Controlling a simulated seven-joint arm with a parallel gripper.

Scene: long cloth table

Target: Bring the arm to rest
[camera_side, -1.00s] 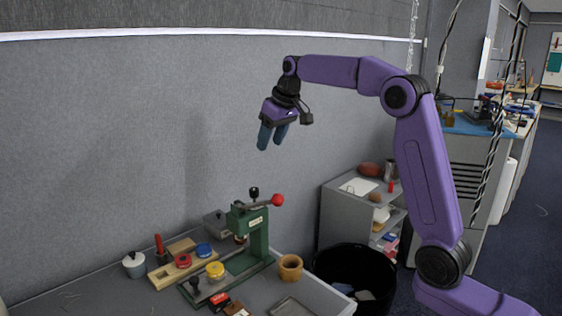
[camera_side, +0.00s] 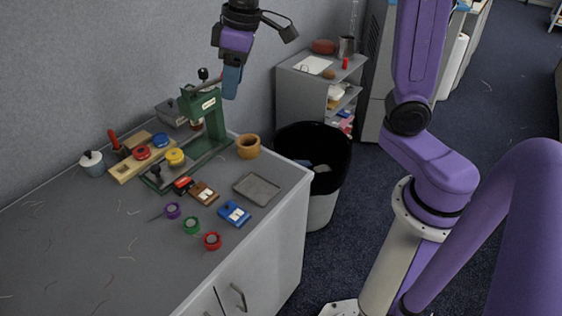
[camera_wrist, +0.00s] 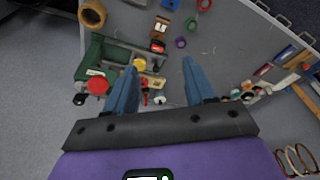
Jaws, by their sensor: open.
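My gripper (camera_side: 231,82) hangs in the air with its blue fingers pointing down, in front of the press in the side view. In the wrist view my gripper (camera_wrist: 158,68) has its two fingers well apart, with nothing held between them. The green press (camera_side: 206,112) stands on the grey cabinet top (camera_side: 90,235) below. Its red handle ball (camera_wrist: 98,85) shows in the wrist view, left of the fingers; in the side view my gripper seems to hide it.
Around the press are a wooden pot (camera_side: 248,147), a white-grey jar (camera_side: 92,164), a shallow tray (camera_side: 257,188) and several coloured tape rolls (camera_side: 212,241). A black bin (camera_side: 320,150) and a shelf unit (camera_side: 307,88) stand at right. The cabinet's front left is mostly clear.

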